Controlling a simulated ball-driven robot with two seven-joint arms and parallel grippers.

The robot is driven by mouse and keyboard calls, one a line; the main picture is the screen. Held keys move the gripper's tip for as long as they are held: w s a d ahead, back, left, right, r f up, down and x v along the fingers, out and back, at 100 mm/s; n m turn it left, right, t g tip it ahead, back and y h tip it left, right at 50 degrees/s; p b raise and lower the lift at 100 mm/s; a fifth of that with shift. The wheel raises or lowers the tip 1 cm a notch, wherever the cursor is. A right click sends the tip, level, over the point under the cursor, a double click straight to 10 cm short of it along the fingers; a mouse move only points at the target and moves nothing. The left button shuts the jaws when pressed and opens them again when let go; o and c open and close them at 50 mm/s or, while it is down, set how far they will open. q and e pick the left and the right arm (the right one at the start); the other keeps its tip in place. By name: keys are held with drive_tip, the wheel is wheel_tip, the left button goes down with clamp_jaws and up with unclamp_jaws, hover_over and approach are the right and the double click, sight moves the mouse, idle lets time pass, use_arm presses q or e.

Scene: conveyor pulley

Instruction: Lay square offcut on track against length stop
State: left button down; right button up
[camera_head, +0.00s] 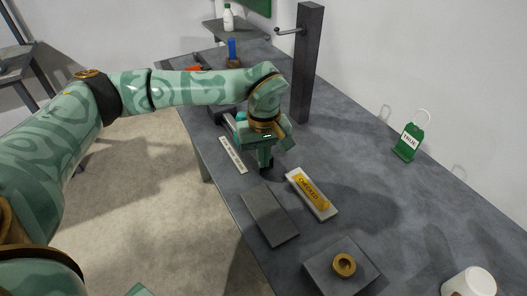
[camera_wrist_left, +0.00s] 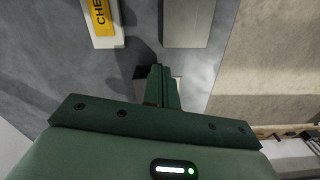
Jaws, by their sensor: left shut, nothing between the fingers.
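My left gripper (camera_head: 265,165) is shut and empty, pointing down low over the grey table; its closed fingers also show in the left wrist view (camera_wrist_left: 158,72). A small dark piece (camera_wrist_left: 142,72) shows by the fingertips, partly hidden by them; I cannot tell whether it is the square offcut. A flat grey rectangular slab (camera_head: 269,217) lies nearer me than the gripper and shows in the wrist view (camera_wrist_left: 187,22). I cannot tell for sure which thing is the track or the length stop. My right gripper is not in view.
A pale block with a yellow CHECKED label (camera_head: 312,193) lies right of the slab. A grey square block (camera_head: 318,270) bears a brass ring (camera_head: 344,265). A marked strip (camera_head: 232,155) lies along the left edge. A dark post (camera_head: 307,70), green tag (camera_head: 408,142) and white cup (camera_head: 468,283) stand around.

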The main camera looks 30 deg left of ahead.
sight(262, 173)
use_arm(q)
wheel_tip(262, 173, down, 5)
drive_tip(key=shift+f+b, duration=0.15)
drive_tip(key=shift+b, duration=0.65)
drive_tip(key=shift+f, duration=0.15)
drive_tip(key=shift+w+a+r+p, duration=0.2)
drive_tip(key=shift+w+a+p, duration=0.35)
drive_tip(key=shift+w+a, duration=0.15)
drive_tip(key=shift+f, duration=0.1)
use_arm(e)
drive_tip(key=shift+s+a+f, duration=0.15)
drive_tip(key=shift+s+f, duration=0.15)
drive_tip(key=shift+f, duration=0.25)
